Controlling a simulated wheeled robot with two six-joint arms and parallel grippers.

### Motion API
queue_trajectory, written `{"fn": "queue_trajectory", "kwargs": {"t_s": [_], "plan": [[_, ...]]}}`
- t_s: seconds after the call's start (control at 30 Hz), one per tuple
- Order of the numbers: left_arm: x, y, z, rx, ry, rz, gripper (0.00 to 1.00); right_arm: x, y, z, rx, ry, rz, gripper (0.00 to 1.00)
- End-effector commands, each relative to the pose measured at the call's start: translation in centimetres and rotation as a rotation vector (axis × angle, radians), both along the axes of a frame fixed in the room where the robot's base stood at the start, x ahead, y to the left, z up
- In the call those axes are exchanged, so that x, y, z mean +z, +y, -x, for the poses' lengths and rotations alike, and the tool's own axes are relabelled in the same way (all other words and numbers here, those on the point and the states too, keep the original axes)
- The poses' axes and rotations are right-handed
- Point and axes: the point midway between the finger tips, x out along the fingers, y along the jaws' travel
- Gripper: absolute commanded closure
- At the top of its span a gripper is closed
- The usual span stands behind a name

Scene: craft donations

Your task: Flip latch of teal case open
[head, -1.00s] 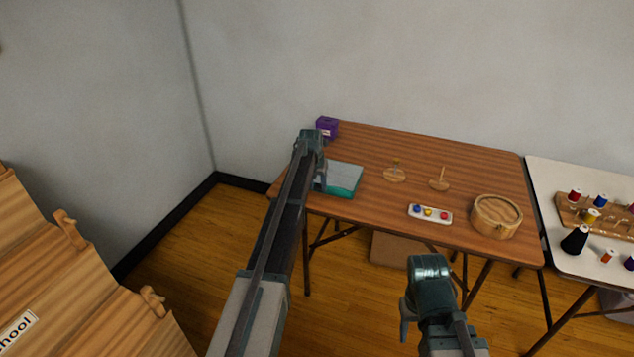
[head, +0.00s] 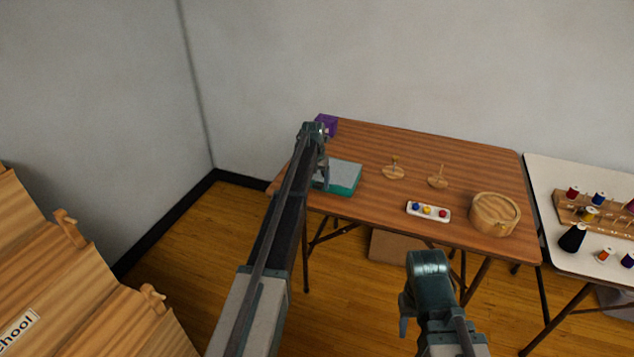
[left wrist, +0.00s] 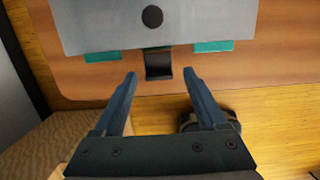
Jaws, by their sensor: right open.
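The teal case (head: 343,178) lies on the left end of the brown table, with a grey top and teal sides. In the left wrist view its grey face (left wrist: 105,28) bears a dark disc, with teal strips at its edge. A dark latch (left wrist: 158,64) sticks out from the middle of that edge. My left gripper (left wrist: 160,76) is open and empty, its fingertips just short of the latch, one towards each side. In the head view my left gripper (head: 323,183) is at the case's left side. My right gripper (head: 404,328) is open, in front of the table.
A purple box (head: 327,124) stands behind the case. Wooden stands (head: 394,172), a white tray (head: 429,211) with coloured pieces and a round wooden box (head: 494,214) are further right on the table. A white table (head: 548,180) holds thread spools. Much of the brown table is clear.

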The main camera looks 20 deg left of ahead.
Motion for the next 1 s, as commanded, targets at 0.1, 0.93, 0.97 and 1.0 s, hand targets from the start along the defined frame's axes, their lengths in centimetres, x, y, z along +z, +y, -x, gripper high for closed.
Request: {"fn": "queue_trajectory", "kwargs": {"t_s": [0.1,0.93,0.97,1.0], "plan": [[0.0,0.0,0.0,0.0,-0.001,0.0,0.25,0.0,0.0,0.0,0.0,0.0,0.0,0.5],[6.5,0.1,1.0,0.0,-0.001,-0.001,0.25,6.5,0.0,0.0,0.0,0.0,0.0,0.5],[6.9,0.1,1.0,0.0,-0.001,-0.001,0.25,6.9,0.0,0.0,0.0,0.0,0.0,0.5],[7.5,0.0,1.1,0.0,-0.001,-0.001,0.25,7.5,0.0,0.0,0.0,0.0,0.0,0.5]]}}
